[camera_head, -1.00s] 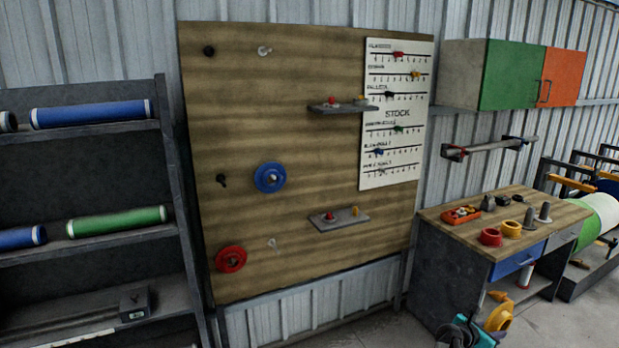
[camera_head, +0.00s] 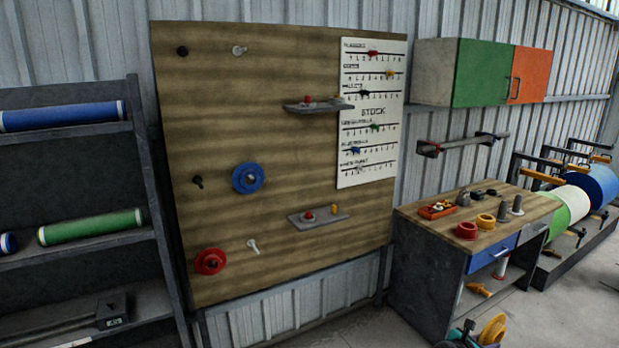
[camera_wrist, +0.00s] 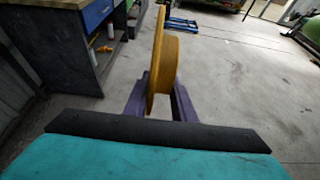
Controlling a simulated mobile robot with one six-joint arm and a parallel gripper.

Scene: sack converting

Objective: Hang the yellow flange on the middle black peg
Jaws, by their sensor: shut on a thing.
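The yellow flange (camera_wrist: 165,62) is gripped edge-on between the purple fingers of my gripper (camera_wrist: 160,88) in the wrist view, over the floor. In the head view the yellow flange (camera_head: 494,329) shows at the bottom edge, in front of the workbench and well right of the board; my gripper is mostly cut off there. The middle black peg (camera_head: 197,181) is bare, on the left side of the wooden board (camera_head: 290,160). It is left of the blue flange (camera_head: 248,178), which hangs on a peg.
A red flange (camera_head: 210,262) hangs on the lower left peg. The top black peg (camera_head: 182,51) and two white pegs are bare. Two small shelves (camera_head: 318,217) stick out from the board. A shelf rack (camera_head: 150,200) stands left, a workbench (camera_head: 430,220) right.

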